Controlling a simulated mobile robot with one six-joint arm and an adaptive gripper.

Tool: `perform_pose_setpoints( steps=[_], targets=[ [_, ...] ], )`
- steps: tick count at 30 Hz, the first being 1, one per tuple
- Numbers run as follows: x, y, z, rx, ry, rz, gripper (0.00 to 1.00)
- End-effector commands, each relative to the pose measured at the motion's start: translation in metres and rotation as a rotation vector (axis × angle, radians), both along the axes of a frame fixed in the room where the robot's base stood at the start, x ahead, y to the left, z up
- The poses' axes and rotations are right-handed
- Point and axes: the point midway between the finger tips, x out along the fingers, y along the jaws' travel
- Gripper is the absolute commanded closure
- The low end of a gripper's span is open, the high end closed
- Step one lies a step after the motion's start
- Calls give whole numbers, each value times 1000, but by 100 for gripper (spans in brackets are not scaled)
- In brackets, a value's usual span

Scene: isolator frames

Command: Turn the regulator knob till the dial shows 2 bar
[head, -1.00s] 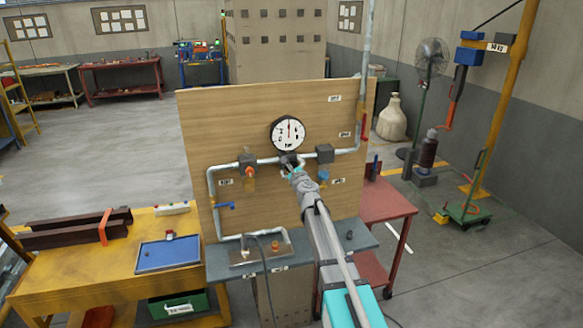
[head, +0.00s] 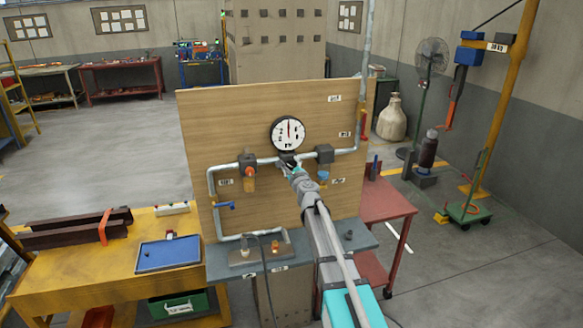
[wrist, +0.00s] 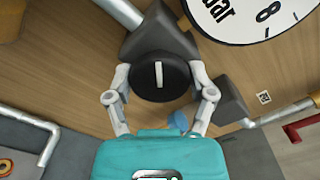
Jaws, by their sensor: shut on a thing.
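The round black regulator knob (wrist: 160,76) with a white line faces the wrist camera. It sits on a dark grey regulator body (wrist: 160,36) in the pipe line. My gripper (wrist: 162,92) is shut on the knob, with one finger at each side of it. The head view shows my gripper (head: 290,168) just below the dial, hiding most of the knob. The white dial (head: 288,133) has a black rim and a red needle pointing about straight up. Its numbers are too small to read in the head view. The wrist view shows only the dial's lower part (wrist: 245,12), with "bar" and an 8.
The wooden panel (head: 230,115) carries grey pipes, a brown-orange filter (head: 249,172) on the left and a blue-handled valve (head: 226,205). A grey ledge (head: 225,268) runs below. A yellow bench (head: 95,265) stands left, a red table (head: 390,203) right.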

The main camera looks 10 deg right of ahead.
Motion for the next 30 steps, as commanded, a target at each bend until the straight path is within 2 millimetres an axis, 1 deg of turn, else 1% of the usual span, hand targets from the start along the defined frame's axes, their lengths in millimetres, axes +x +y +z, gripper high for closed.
perform_pose_setpoints(
  steps=[21, 30],
  targets=[
    [1, 1, 0, -656, -75, 1, 77],
    [1, 1, 0, -897, -103, 1, 77]
  ],
)
